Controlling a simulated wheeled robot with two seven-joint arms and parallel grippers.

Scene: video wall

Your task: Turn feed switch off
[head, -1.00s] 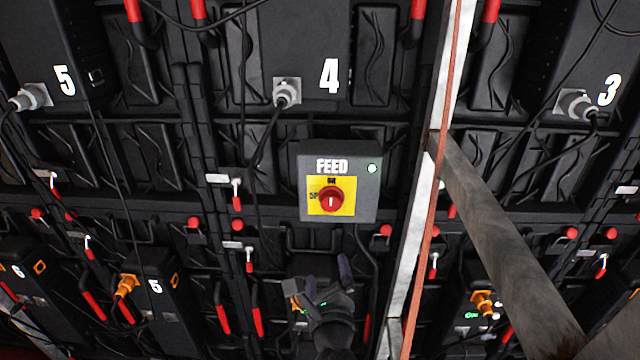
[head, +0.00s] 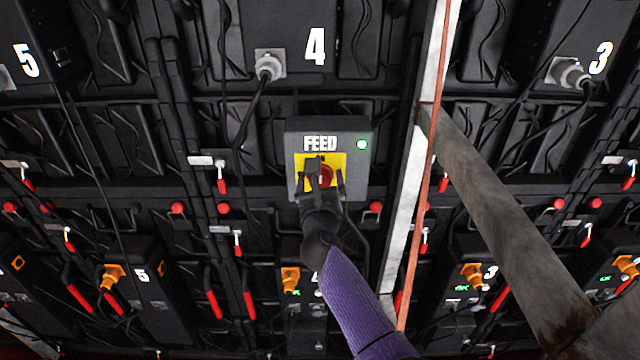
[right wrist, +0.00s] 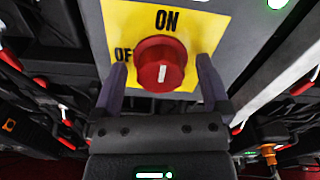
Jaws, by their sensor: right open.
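The grey feed box (head: 357,183) hangs on the wall in the middle of the head view, with a lit green lamp (head: 362,144) at its upper right. Its yellow plate (head: 300,166) carries the red feed switch (head: 327,175), partly hidden by my gripper. In the right wrist view the red knob (right wrist: 160,64) shows a white mark pointing down, with ON above and OFF at its left. My right gripper (head: 326,176) is open, with one finger on each side of the knob; it also shows in the right wrist view (right wrist: 163,78). I cannot tell whether the fingers touch it. My left gripper is out of view.
A white and red upright post (head: 412,180) stands right of the box, and a grey slanted beam (head: 500,220) runs down to the right from it. Black cables and red-handled levers surround the box. A grey plug (head: 268,66) sits above left.

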